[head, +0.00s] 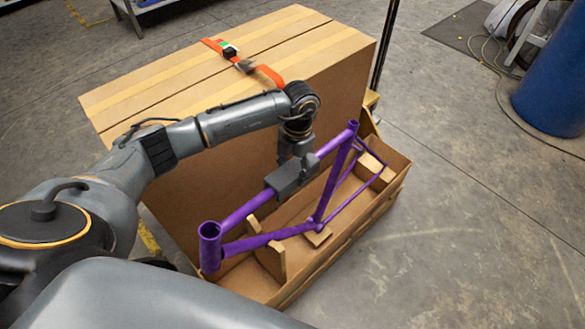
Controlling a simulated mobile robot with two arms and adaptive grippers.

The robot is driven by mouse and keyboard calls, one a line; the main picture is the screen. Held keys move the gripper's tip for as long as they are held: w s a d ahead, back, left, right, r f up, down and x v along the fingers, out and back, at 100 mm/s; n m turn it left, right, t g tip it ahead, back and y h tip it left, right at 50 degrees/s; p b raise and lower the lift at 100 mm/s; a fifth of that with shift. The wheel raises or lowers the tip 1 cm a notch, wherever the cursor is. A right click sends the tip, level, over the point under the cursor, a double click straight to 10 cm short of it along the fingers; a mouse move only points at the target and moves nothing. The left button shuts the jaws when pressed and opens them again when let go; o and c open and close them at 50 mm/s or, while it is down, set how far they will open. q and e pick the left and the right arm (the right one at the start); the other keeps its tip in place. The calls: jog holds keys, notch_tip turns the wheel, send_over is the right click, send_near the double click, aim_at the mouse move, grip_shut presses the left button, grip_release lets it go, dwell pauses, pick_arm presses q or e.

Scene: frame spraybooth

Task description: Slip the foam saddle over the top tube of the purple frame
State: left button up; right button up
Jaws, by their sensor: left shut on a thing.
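The purple frame (243,212) stands in a long open cardboard tray, its head tube at the near left and its rear end at the far right. The foam saddle (287,180) is a dark grey block at the middle of the top tube, and it hides that stretch of the tube. I cannot tell how far down around the tube it sits. My left gripper (296,162) points down from above and is shut on the foam saddle; its fingertips are hard to separate from the dark foam. My right gripper is not in view.
The tray (337,247) has cardboard supports under the frame. A large taped cardboard box (170,82) with an orange strap (268,75) stands directly behind. A blue drum (555,95) and cables are at the far right.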

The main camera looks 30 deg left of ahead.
pick_arm(q)
jog(key=o, duration=0.9)
jog(key=shift+w+f, duration=0.1)
notch_tip(320, 180, up, 12)
jog(key=w, duration=0.1)
jog(key=shift+d, duration=0.2)
